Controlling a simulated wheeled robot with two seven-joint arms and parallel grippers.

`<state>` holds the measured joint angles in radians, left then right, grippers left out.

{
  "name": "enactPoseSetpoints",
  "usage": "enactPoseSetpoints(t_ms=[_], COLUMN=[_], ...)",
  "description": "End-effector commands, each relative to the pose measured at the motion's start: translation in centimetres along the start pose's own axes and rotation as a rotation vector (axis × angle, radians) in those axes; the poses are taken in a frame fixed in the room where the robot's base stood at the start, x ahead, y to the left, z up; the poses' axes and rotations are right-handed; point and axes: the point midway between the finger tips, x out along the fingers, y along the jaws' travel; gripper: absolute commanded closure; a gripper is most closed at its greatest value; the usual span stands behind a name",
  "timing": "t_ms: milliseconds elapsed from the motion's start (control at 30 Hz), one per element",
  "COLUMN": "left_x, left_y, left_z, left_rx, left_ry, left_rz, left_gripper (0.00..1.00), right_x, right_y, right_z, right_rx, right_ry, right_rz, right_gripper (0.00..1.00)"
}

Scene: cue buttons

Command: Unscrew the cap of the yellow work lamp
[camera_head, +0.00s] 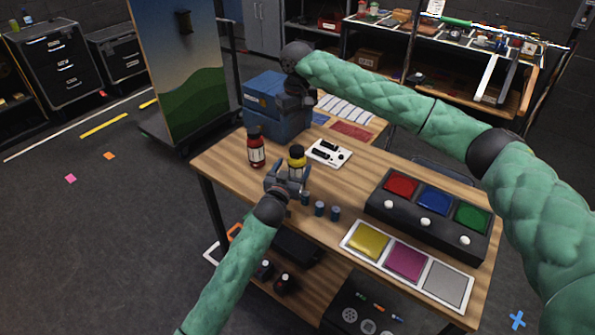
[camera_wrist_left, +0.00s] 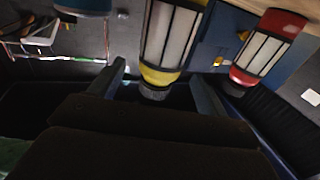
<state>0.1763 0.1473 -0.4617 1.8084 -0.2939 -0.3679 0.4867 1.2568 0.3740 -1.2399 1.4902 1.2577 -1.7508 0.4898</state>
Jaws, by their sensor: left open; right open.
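The yellow work lamp (camera_head: 297,157) stands upright on the wooden table, its lower part hidden behind my left gripper. In the left wrist view the lamp (camera_wrist_left: 172,38) shows light panels, a yellow band and a dark cap (camera_wrist_left: 153,92) at the picture's lower end. My left gripper (camera_head: 287,178) is open at the lamp; in the wrist view its fingers (camera_wrist_left: 160,88) are on either side of the cap, with gaps visible. I cannot tell its exact height against the lamp. My right gripper (camera_head: 297,92) is open and empty beside the blue boxes.
A red lamp (camera_head: 256,147) stands left of the yellow one and also shows in the wrist view (camera_wrist_left: 268,48). Small dark blue cylinders (camera_head: 320,209) stand near my left gripper. A white device (camera_head: 328,153), a button box (camera_head: 375,207) and a colour-pad panel (camera_head: 437,283) occupy the table.

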Motion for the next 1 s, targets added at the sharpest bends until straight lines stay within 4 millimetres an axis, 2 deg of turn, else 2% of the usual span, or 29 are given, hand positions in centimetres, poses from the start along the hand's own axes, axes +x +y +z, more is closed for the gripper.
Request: enactPoseSetpoints(t_ms=[200, 400, 833, 1000], left_x=[3.2, 5.2, 6.0, 6.0], left_y=[-0.1, 0.0, 0.0, 0.0], left_z=[-0.1, 0.0, 0.1, 0.1], left_rx=[0.002, 0.002, 0.001, 0.001], left_ry=[0.0, -0.001, -0.002, -0.002], left_rz=[-0.001, 0.0, 0.0, 0.0], left_gripper=[0.24, 0.24, 0.24, 0.57], right_x=[0.0, 0.0, 0.0, 0.0], right_y=[0.0, 0.0, 0.0, 0.0], right_z=[0.0, 0.0, 0.0, 0.0], right_rx=[0.0, 0.0, 0.0, -0.001], right_ry=[0.0, 0.0, 0.0, 0.0], right_rz=[0.0, 0.0, 0.0, 0.0], right_gripper=[0.4, 0.4, 0.4, 0.4])
